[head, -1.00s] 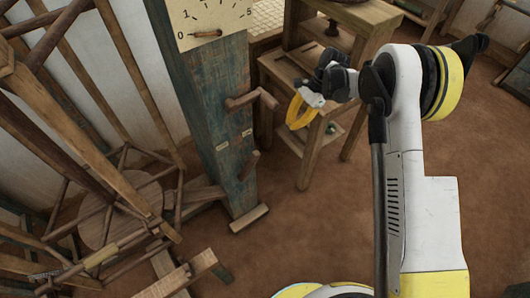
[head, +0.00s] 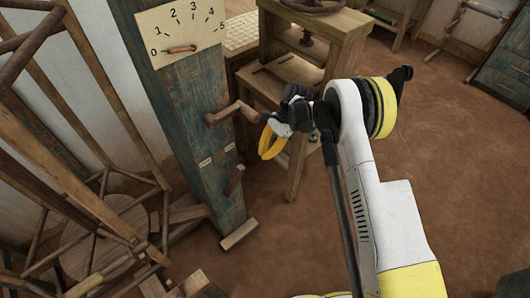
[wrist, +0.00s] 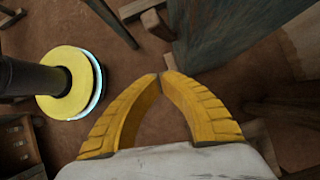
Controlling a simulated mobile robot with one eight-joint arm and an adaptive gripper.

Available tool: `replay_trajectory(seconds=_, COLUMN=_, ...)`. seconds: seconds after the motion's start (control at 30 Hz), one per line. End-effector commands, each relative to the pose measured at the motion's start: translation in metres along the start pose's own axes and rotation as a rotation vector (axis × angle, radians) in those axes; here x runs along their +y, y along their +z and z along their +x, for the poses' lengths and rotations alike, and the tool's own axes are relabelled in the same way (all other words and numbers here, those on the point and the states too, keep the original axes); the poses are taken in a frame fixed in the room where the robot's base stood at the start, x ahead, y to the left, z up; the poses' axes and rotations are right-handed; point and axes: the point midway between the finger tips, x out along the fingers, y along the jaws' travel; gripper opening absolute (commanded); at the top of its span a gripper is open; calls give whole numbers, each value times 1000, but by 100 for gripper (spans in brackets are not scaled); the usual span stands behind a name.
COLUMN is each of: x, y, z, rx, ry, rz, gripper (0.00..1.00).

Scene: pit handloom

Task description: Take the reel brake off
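A worn blue-green wooden post (head: 180,110) stands left of centre in the head view. A short wooden lever (head: 235,180) sticks out low on it, beside two small pale labels whose text I cannot read; it looks like the reel brake. A wooden crank (head: 228,112) sits higher on the post. My gripper (head: 264,156) is right of the post, apart from the lever and above it in the picture. In the wrist view its yellow fingertips (wrist: 163,74) meet with nothing between them. The post (wrist: 225,25) shows beyond them; I cannot make out the lever there.
A dial plate (head: 182,30) numbered 0 to 5 is on the post, its wooden pointer near 0. A wooden reel frame (head: 60,170) stands at the left. A wooden stand (head: 315,55) is behind my gripper. Brown floor (head: 450,200) is open at the right.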

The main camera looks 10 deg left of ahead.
Motion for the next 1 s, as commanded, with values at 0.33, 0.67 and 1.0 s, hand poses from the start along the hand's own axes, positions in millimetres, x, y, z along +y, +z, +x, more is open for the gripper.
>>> replay_trajectory(seconds=0.33, x=0, y=13, z=63, rx=0, ry=1, rz=-4, gripper=0)
replay_trajectory(seconds=0.67, x=0, y=38, z=66, rx=0, ry=-1, rz=-1, gripper=0)
replay_trajectory(seconds=1.0, x=1, y=44, z=66, rx=16, ry=-1, rz=-2, gripper=0)
